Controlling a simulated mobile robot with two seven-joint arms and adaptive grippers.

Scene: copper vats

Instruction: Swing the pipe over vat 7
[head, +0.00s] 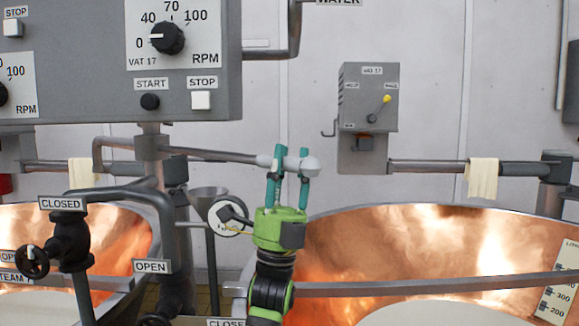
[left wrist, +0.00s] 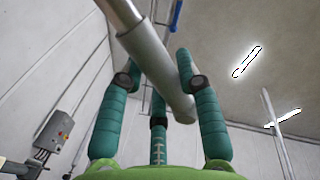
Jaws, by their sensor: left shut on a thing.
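The swing pipe (head: 215,155) is a grey tube that runs right from an upright post (head: 152,148) and ends in a thicker pale sleeve. My left gripper (head: 290,163) is shut on that sleeve from below, its teal fingers on either side. In the left wrist view the pipe (left wrist: 150,55) passes between the fingers of the gripper (left wrist: 160,75). The pipe's end appears above the left rim of the right copper vat (head: 400,240); its exact position over the vat is hard to tell. The vat's number is not readable on it. My right gripper is not in view.
A grey control panel (head: 80,100) marked VAT 17 hangs at upper left. A wall box (head: 368,100) with a yellow-knobbed lever is behind. Another copper vat (head: 110,225), a black valve (head: 68,243) and pipework crowd the left. A cloth (head: 482,178) hangs on another pipe.

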